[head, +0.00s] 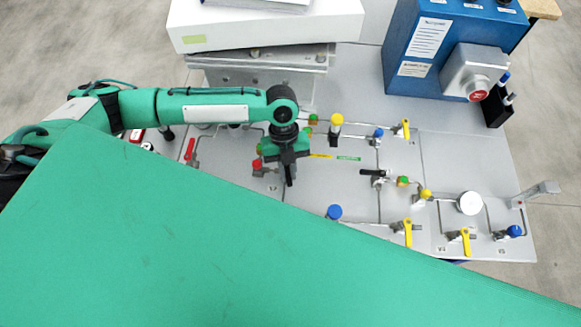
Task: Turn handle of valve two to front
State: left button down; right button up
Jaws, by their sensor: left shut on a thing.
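My left arm comes in from the left, and my left gripper (290,178) points down over the left-middle of the grey valve panel (330,185). Its dark fingers are shut on a small part, which I take to be the handle of valve two. The fingers hide that handle, so its direction cannot be told. My right gripper is not in view.
A black-handled valve (375,173) and yellow-handled valves (407,230) stand to the right. A red handle (190,150) is at left. A blue control box (440,45) with a red button stands at the back right. My own green body hides the front.

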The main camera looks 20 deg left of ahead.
pick_arm(q)
jog(key=shift+s+a+m+y, duration=0.1)
jog(key=shift+a+m+y, duration=0.15)
jog(key=shift+m, duration=0.5)
jog(key=shift+a+m+y, duration=0.1)
jog(key=shift+m+y, duration=0.25)
jog(key=shift+m, duration=0.4)
jog(key=c, duration=1.4)
grip_release()
jog(key=shift+r, duration=0.1)
jog(key=b+v, duration=0.3)
jog(key=v, duration=1)
jog(key=shift+w+r, duration=0.3)
jog(key=shift+f, duration=0.1)
